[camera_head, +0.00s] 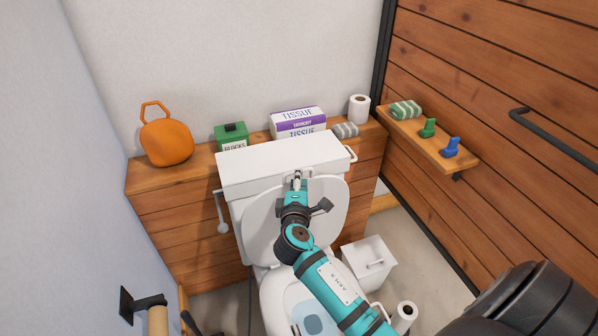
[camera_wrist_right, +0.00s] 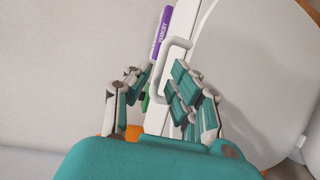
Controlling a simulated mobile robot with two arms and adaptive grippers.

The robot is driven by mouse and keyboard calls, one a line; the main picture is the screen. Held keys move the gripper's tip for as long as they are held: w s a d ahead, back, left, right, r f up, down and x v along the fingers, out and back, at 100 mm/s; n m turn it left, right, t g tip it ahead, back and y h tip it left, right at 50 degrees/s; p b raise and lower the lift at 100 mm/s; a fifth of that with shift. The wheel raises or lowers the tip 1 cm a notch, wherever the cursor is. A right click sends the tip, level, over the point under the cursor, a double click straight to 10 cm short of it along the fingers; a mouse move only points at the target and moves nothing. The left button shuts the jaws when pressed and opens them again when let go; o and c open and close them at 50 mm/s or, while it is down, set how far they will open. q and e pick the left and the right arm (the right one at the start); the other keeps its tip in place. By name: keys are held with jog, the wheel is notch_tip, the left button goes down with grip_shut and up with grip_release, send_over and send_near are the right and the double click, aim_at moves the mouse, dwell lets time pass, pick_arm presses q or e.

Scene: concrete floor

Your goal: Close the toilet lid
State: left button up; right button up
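The white toilet lid (camera_head: 262,225) is raised and leans back against the tank (camera_head: 275,165). The white seat (camera_head: 275,290) is below it, with bluish water showing in the bowl (camera_head: 313,322). My right gripper (camera_head: 298,178) is in front of the tank near the lid's upper edge; my arm hides the lid's middle. In the right wrist view, my right gripper (camera_wrist_right: 163,75) has its fingers apart and nothing is clearly held. The lid (camera_wrist_right: 255,70) is to their right, and contact cannot be told. My left gripper is not in view.
A wooden ledge (camera_head: 190,172) behind holds an orange bag (camera_head: 166,142), a green box (camera_head: 231,136), a tissue box (camera_head: 298,122) and a paper roll (camera_head: 359,108). A small white bin (camera_head: 368,262) stands right of the toilet. A wall shelf (camera_head: 430,140) and dark bar (camera_head: 555,135) are right.

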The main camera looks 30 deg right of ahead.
jog(key=shift+x, duration=1.65)
grip_shut()
